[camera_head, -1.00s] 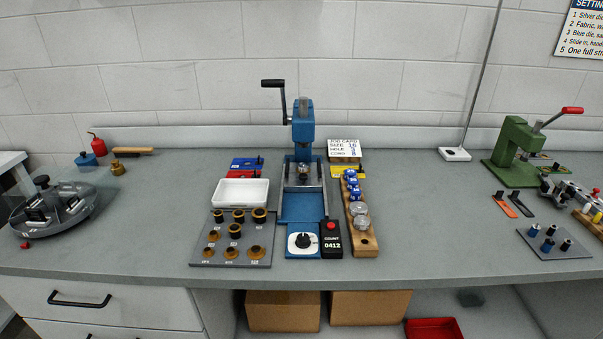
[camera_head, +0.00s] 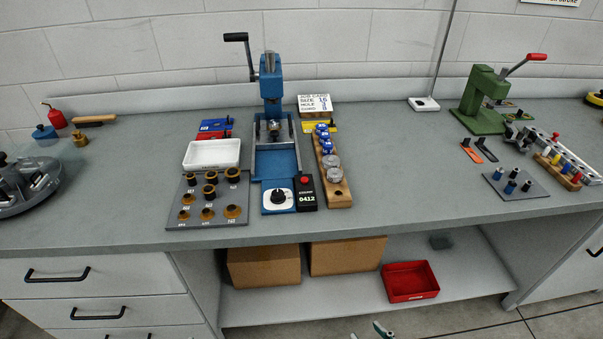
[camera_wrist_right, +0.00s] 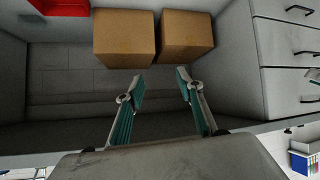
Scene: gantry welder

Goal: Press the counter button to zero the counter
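The counter (camera_head: 308,198) is a small black box with a red button (camera_head: 305,181) on top and a display reading 0412. It stands on the bench at the front of the blue press (camera_head: 271,90), just right of a white dial (camera_head: 278,199). In the head view, gripper fingertips (camera_head: 372,331), apparently my right one's, show at the bottom edge, below and well away from the counter. In the right wrist view my right gripper (camera_wrist_right: 160,82) is open and empty, facing the under-bench shelf. My left gripper is not in view.
A wooden rack (camera_head: 339,199) with blue and clear pieces stands close right of the counter. A grey die plate (camera_head: 182,213) lies left. Cardboard boxes (camera_head: 264,266) and a red bin (camera_head: 410,281) are under the bench.

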